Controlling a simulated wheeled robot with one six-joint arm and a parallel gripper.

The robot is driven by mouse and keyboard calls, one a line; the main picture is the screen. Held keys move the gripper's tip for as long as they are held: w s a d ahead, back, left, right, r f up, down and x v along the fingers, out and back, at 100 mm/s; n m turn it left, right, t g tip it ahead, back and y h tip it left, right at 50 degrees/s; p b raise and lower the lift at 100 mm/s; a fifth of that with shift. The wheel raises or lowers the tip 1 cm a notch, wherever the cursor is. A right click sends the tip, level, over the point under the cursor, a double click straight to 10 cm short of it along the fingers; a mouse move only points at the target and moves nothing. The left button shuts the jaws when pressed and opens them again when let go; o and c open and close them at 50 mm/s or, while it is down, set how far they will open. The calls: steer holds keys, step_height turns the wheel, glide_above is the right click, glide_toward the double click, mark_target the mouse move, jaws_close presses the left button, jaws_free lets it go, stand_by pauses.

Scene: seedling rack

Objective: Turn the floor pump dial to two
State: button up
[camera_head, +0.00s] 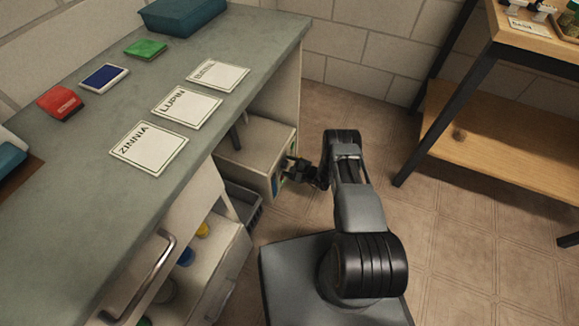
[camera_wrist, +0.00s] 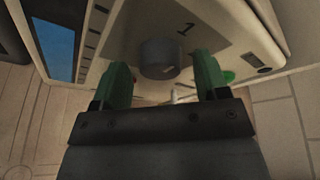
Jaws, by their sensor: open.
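The floor pump (camera_head: 252,150) is a pale box low under the counter, with its front panel facing my arm. In the wrist view, its grey round dial (camera_wrist: 160,57) sits on the pale panel, with a dark numeral 1 printed beside it. The dial's pointer mark and a numeral two cannot be made out. My gripper (camera_head: 297,169) is close in front of the panel. In the wrist view its two green-padded fingers are open, one on each side of the dial, with visible gaps; contact cannot be told.
The panel also carries a blue screen (camera_wrist: 54,47) and a green button (camera_wrist: 229,77). The grey counter (camera_head: 85,215) overhangs the pump. A grey crate (camera_head: 241,203) and an open drawer (camera_head: 205,265) stand nearer. A wooden rack (camera_head: 500,130) is at right, with clear floor between.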

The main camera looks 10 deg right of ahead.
steer(key=c, duration=0.9)
steer(key=shift+f+m+b, duration=0.1)
steer(key=shift+m+b, duration=0.2)
steer(key=shift+b, duration=0.05)
steer(key=m+g+y+b, duration=0.1)
steer(key=m+g+b, duration=0.1)
steer(key=m+b, duration=0.2)
steer(key=m+g+y+b, duration=0.1)
steer(key=m+g+b, duration=0.1)
steer(key=m+b, duration=0.1)
steer(key=shift+w+d+m+y+b, duration=0.1)
steer(key=shift+m+y+b, duration=0.3)
steer(key=shift+b, duration=0.1)
stand_by(0.4)
